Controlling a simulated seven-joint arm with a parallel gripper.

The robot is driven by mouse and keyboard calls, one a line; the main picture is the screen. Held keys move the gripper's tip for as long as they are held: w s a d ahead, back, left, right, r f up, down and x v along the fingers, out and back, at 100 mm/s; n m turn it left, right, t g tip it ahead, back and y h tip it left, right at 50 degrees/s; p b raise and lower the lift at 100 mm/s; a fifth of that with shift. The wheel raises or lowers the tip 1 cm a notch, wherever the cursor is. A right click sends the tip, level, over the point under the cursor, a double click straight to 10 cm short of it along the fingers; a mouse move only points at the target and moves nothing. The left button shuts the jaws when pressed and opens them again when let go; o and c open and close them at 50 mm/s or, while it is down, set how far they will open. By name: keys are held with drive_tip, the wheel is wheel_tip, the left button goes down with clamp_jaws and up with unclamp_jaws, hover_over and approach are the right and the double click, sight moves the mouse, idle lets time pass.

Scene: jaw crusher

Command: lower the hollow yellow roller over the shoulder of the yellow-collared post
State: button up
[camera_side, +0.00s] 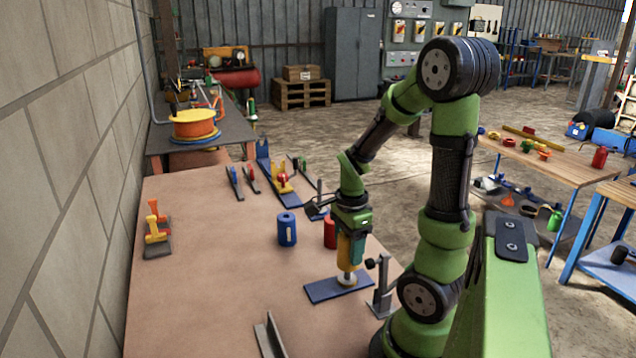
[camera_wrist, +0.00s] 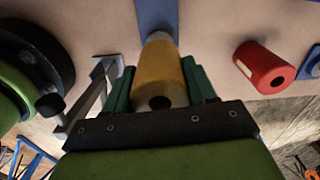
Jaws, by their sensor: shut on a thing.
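The hollow yellow roller (camera_side: 347,250) is upright in my gripper (camera_side: 352,237), which points down over the table. In the wrist view the roller (camera_wrist: 162,78) sits between the two green fingers of my gripper (camera_wrist: 160,85), and its open bore faces the camera. Directly below it in the side view is a pale, yellowish collar (camera_side: 347,279) on the blue base plate (camera_side: 325,291). The roller's lower end is at or just above this collar; I cannot tell whether they touch. The post itself is mostly hidden by the roller.
A dark metal stand (camera_side: 381,288) rises close to the right of the plate. A red roller (camera_side: 329,233) and a blue roller (camera_side: 287,229) stand behind. An angle bar (camera_side: 269,337) lies at the front. The table's left-middle is clear.

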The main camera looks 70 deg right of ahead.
drive_tip(key=shift+f, duration=1.85)
drive_tip(key=o, duration=1.4)
drive_tip(key=shift+c, duration=0.2)
wheel_tip(320, 180, up, 17)
drive_tip(key=shift+f, duration=0.1)
